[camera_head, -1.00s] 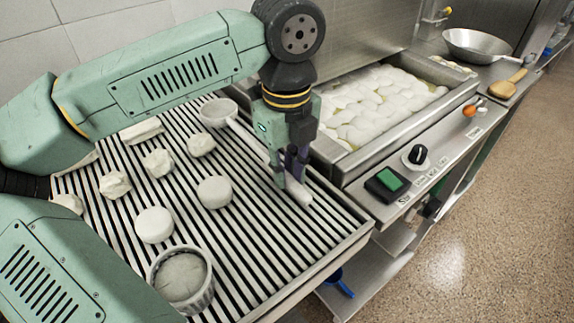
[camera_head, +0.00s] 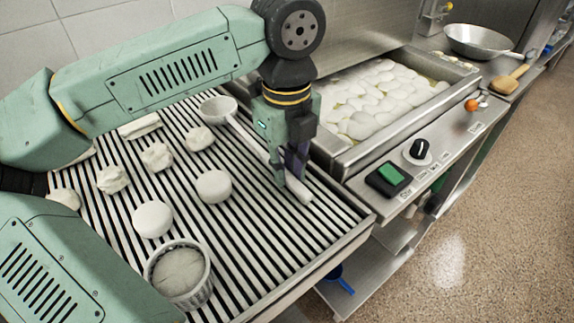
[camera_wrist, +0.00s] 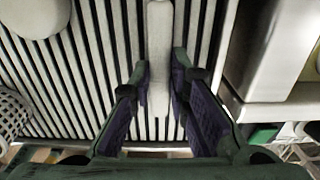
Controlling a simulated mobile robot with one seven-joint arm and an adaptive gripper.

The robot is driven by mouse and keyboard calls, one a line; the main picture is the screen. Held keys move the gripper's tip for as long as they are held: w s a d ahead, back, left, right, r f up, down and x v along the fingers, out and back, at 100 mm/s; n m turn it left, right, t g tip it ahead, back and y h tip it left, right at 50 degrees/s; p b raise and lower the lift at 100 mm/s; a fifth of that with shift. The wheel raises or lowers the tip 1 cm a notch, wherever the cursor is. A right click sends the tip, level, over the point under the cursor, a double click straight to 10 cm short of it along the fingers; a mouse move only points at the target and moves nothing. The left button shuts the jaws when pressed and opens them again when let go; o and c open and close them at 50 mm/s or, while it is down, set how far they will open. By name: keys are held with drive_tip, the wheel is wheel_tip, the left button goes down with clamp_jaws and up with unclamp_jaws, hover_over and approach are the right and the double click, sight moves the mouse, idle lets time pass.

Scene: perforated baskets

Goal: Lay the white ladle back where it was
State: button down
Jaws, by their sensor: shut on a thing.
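The white ladle (camera_head: 246,136) lies along the slatted rack (camera_head: 262,232), its round bowl toward the back and its handle running toward the front right. It is on the slats or just above them; I cannot tell which. My gripper (camera_head: 287,178) points down and is shut on the handle near its far end from the bowl. In the wrist view, the handle (camera_wrist: 159,40) runs between the fingertips of my gripper (camera_wrist: 160,78). The bowl is not clearly seen there.
Several pale round and crumpled lumps (camera_head: 214,186) sit on the rack left of the ladle. A ribbed white tub (camera_head: 205,285) stands at the front. To the right is a steel basin (camera_head: 345,165) full of white pieces, with a control panel (camera_head: 405,200). Slats around the handle are free.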

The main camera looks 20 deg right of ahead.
drive_tip(key=shift+f, duration=0.15)
drive_tip(key=c, duration=1.4)
unclamp_jaws()
drive_tip(key=shift+c, duration=0.2)
wheel_tip(320, 180, up, 12)
